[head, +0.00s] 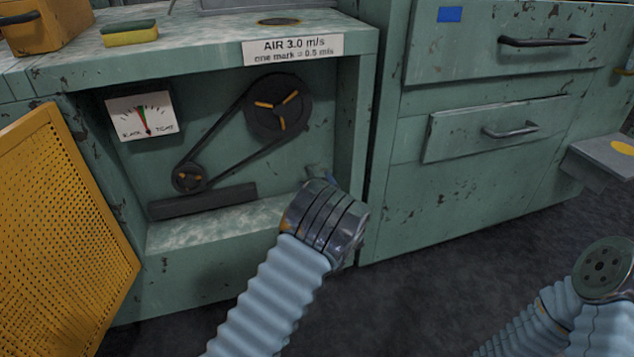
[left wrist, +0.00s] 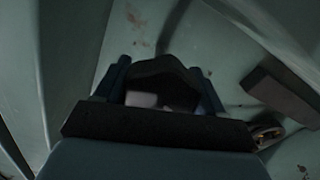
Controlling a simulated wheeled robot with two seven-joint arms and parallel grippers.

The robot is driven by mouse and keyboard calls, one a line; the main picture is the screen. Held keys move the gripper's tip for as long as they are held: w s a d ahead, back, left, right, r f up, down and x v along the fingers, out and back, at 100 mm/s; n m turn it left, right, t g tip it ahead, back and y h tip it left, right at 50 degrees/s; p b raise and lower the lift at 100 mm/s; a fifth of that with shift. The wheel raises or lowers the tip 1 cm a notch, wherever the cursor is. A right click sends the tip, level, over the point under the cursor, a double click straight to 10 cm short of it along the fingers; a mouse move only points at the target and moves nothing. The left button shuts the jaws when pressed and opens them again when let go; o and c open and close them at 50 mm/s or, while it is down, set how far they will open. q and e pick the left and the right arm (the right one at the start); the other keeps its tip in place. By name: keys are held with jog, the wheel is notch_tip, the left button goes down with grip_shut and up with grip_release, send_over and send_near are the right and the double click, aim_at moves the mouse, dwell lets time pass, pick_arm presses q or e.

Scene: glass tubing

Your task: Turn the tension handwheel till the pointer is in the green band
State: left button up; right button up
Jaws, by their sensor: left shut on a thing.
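The tension gauge (head: 141,116) is a white dial in the recess, with a small green band near its top. Its red pointer leans slightly left of upright, at or close to the band's left edge; it is too small to tell which side. My left gripper (head: 320,173) reaches into the recess's lower right corner, its fingers mostly hidden behind my wrist. In the left wrist view its two fingers (left wrist: 160,87) are shut on a dark handwheel (left wrist: 165,67), one on each side. The handwheel is hidden in the head view. My right gripper is not in view.
A belt runs around a large pulley (head: 278,107) and a small pulley (head: 188,178) above a dark bar (head: 203,201). An orange perforated panel (head: 62,215) stands open at left. Drawer cabinets (head: 490,130) stand at right. A yellow sponge (head: 130,33) lies on top.

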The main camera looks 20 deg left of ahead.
pick_arm(q)
jog(key=m+p, duration=0.2)
jog(key=m, duration=0.3)
jog(key=shift+m, duration=0.3)
dwell(0.4)
jog(key=o, duration=1)
jog(key=v, duration=1.4)
jog(key=shift+p, duration=0.4)
jog(key=shift+w, duration=0.1)
